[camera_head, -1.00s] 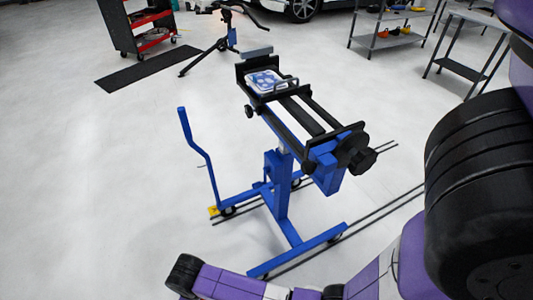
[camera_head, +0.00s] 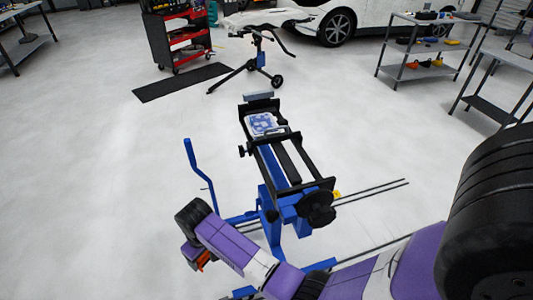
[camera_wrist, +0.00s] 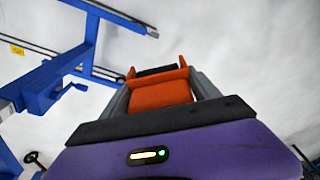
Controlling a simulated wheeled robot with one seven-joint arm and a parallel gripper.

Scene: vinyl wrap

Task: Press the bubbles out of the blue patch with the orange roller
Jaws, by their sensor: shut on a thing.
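My gripper (camera_head: 196,256) hangs low in front of the blue lift stand, left of its post in the head view. It is shut on the orange roller (camera_wrist: 162,94), whose orange body sits between the grey fingers in the wrist view; a dark bar shows behind it. In the head view only a bit of orange (camera_head: 205,260) shows. A white piece with blue markings (camera_head: 262,124) lies at the far end of the stand's black rack; I cannot tell bubbles on it. The roller is well apart from it.
The blue lift stand (camera_head: 272,212) has an upright handle (camera_head: 196,165) at left and a black knob (camera_head: 317,208) at its near end. Behind stand a tripod holding a white panel (camera_head: 265,18), a red tool cart (camera_head: 180,40) and shelves (camera_head: 425,45). The left floor is clear.

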